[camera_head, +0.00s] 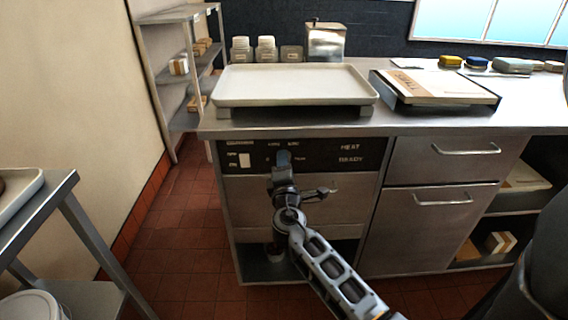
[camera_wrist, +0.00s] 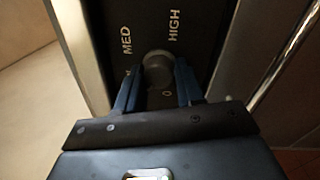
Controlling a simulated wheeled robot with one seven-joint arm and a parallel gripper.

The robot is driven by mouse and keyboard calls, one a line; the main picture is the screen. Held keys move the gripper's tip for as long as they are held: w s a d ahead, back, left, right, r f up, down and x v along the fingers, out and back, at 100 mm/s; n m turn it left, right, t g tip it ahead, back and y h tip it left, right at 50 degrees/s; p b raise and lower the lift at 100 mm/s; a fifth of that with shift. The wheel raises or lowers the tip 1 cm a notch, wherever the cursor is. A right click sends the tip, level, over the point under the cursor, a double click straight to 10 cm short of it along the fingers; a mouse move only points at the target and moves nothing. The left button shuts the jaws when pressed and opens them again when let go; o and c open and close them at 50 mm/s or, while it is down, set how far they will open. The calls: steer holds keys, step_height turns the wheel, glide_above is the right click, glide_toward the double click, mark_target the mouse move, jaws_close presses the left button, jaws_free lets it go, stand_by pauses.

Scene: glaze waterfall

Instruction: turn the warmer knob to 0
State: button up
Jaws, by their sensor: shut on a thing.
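The warmer knob (camera_wrist: 158,68) is a round grey knob on the dark control panel (camera_head: 323,153). In the wrist view it sits between the two blue fingers of my gripper (camera_wrist: 158,84), which are shut on it. The labels MED and HIGH show beyond the knob, and a 0 shows below it on the near side. Which mark the knob points to cannot be told. In the head view my gripper (camera_head: 284,160) reaches the panel and hides the knob.
The panel is on the front of a steel counter, with a pale tray (camera_head: 296,86) on top above it. Drawer handles (camera_head: 465,150) stick out at the right. A steel side table (camera_head: 58,192) stands at the left.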

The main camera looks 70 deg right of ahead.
steer(key=shift+d+r+n+y+p, duration=0.15)
steer(key=shift+n+p, duration=0.85)
steer(key=shift+n, duration=1.4)
steer(key=shift+a+r+n+y+p, duration=0.15)
steer(key=shift+n+p, duration=0.85)
steer(key=shift+n, duration=1.4)
steer(key=shift+d+t, duration=0.1)
steer(key=shift+t, duration=0.3)
steer(key=o, duration=1)
steer(key=shift+f, duration=0.1)
steer(key=shift+f, duration=0.1)
steer(key=shift+s+a+n, duration=0.1)
steer(key=shift+a+n, duration=0.15)
steer(key=shift+n, duration=0.05)
steer(key=v, duration=0.7)
steer(key=shift+b, duration=0.35)
